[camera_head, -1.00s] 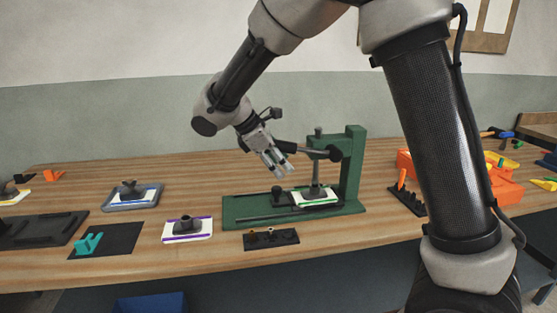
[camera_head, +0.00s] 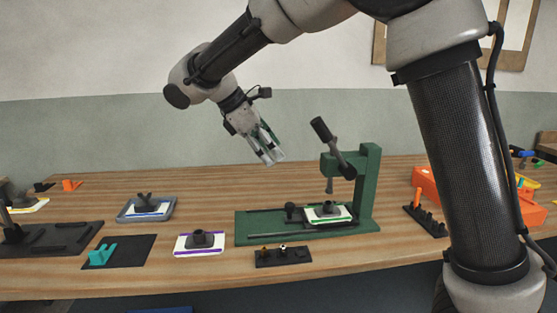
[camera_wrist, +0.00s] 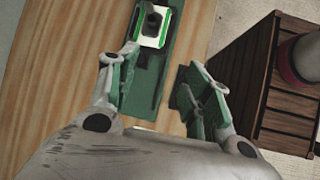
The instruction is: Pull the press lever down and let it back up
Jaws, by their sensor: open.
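The green press (camera_head: 368,190) stands on the wooden bench. Its dark lever (camera_head: 331,132) is tilted up, with the handle end high and to the left. The ram (camera_head: 330,183) is raised, apart from the dark knob of the white, green-edged mould piece (camera_head: 341,217) on the press base. This piece also shows at the top of the wrist view (camera_wrist: 155,22). My gripper (camera_head: 272,158) is open and empty, in the air left of the lever and clear of it. Its spread fingers also show in the wrist view (camera_wrist: 168,75), over the press base.
A purple-edged mould piece (camera_head: 200,244), a grey tray (camera_head: 130,216) and a small black holder (camera_head: 270,262) lie left and in front of the press. A black pegged holder (camera_head: 424,223) and orange bins (camera_head: 425,183) are at right. Bench behind the press is clear.

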